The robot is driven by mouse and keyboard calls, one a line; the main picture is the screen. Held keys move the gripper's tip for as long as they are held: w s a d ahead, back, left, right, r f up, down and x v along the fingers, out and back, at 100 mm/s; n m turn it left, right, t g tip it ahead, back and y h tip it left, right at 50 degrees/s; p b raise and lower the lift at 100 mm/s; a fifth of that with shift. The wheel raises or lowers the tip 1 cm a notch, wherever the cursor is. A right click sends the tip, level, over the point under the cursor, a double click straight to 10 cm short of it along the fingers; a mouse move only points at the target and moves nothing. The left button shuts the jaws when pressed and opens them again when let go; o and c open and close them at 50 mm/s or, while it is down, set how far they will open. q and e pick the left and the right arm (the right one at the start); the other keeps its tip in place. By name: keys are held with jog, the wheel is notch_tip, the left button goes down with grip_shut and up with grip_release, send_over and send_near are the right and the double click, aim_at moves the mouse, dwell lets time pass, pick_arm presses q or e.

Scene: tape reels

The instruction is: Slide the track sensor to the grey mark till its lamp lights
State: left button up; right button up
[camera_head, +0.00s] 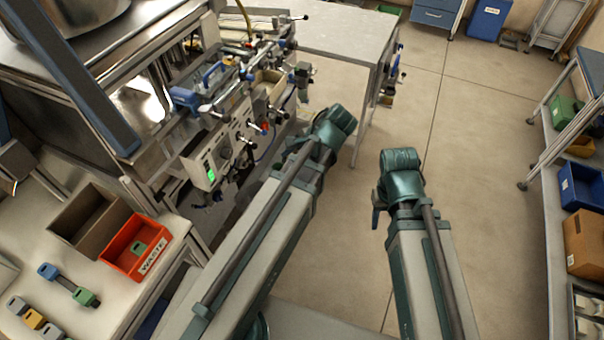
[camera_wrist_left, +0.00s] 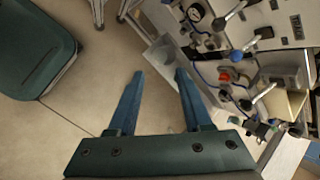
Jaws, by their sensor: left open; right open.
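I cannot pick out the track sensor, its lamp or the grey mark with certainty among the small fittings of the machine. The machine front (camera_head: 235,140) stands left of my arms, with rods, levers and knobs along it. My left gripper (camera_wrist_left: 160,72) is open and empty in the left wrist view, its blue fingers over the floor beside the machine's fittings. In the head view its fingers are hidden by its own wrist. My right gripper (camera_head: 376,216) is open, over bare floor, well right of the machine; only part of it shows.
A control box (camera_head: 203,165) shows a green lit display. The left wrist view has a gauge (camera_wrist_left: 195,12), a blue knob (camera_wrist_left: 236,55) and a red knob (camera_wrist_left: 225,75). An orange WASTE bin (camera_head: 152,262) stands at lower left.

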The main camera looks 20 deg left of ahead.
pick_arm(q)
jog(key=shift+s+d+f+n+h, duration=0.35)
jog(key=shift+d+f+n+h, duration=0.05)
jog(key=shift+d+n+h, duration=0.25)
jog(key=shift+s+d+f+n+h, duration=0.4)
jog(key=shift+d+n+h, duration=0.2)
jog(key=shift+n, duration=0.1)
jog(key=shift+s+d+f+n+h, duration=0.4)
jog(key=shift+d+n+h, duration=0.15)
jog(key=shift+d+n, duration=0.1)
jog(key=n+y+b, duration=0.1)
jog(key=n+y, duration=1.4)
jog(key=n, duration=0.6)
send_near(254, 78)
jog(key=shift+t, duration=0.4)
jog(key=a, duration=1.1)
jog(key=shift+w, duration=0.2)
